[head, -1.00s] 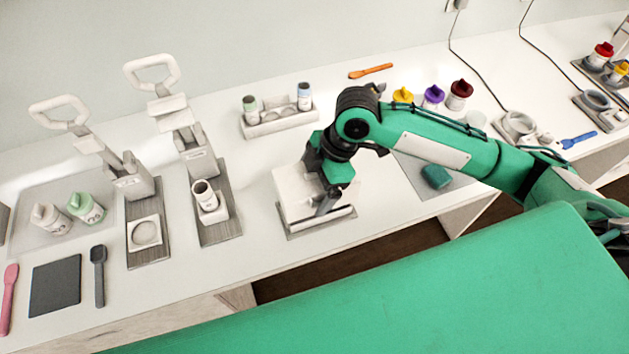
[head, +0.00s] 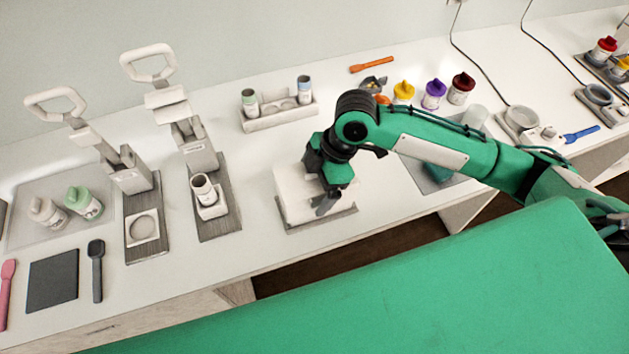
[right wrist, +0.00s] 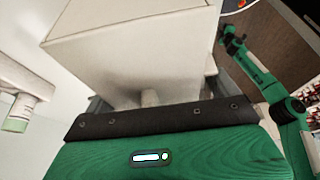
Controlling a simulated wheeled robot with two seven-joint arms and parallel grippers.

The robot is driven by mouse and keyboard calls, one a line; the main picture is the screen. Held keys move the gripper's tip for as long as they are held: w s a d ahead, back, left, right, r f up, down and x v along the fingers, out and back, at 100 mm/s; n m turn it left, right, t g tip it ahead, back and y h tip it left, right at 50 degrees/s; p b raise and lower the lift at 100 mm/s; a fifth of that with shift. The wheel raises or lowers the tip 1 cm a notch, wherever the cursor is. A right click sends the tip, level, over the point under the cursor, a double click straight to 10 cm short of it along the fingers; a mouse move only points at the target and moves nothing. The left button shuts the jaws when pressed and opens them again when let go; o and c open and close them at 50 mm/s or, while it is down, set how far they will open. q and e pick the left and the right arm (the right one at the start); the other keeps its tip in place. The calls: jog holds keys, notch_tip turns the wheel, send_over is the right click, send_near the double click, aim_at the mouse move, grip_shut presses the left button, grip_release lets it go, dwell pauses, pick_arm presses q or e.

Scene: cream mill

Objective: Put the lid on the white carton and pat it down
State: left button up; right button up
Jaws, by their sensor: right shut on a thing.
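The white carton (head: 293,190) stands on a grey board near the table's front edge. My right gripper (head: 325,204) is at its right side, angled down, with its fingers low against the white surface. It is shut on what looks like the white lid, which I cannot separate clearly from the carton. In the right wrist view, a large pale boxy surface (right wrist: 135,60) fills the space ahead of the gripper, with a small pale knob-like part close to it. The fingertips are mostly hidden there. A green arm shows at the right of that view, its jaws too small to read.
Two lever presses (head: 127,170) stand to the left, the right one holding a small white jar (head: 203,190). A bottle rack (head: 278,117) stands behind the carton. Colored-cap bottles (head: 433,95) stand behind my right arm. The table between the right press and carton is clear.

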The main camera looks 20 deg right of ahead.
dwell(0.4)
jog(key=shift+p, duration=0.4)
jog(key=shift+f+p, duration=0.4)
jog(key=shift+f, duration=0.4)
dwell(0.6)
jog(key=o, duration=0.7)
jog(key=shift+r, duration=0.1)
jog(key=shift+r+p, duration=3.4)
jog(key=shift+p, duration=0.5)
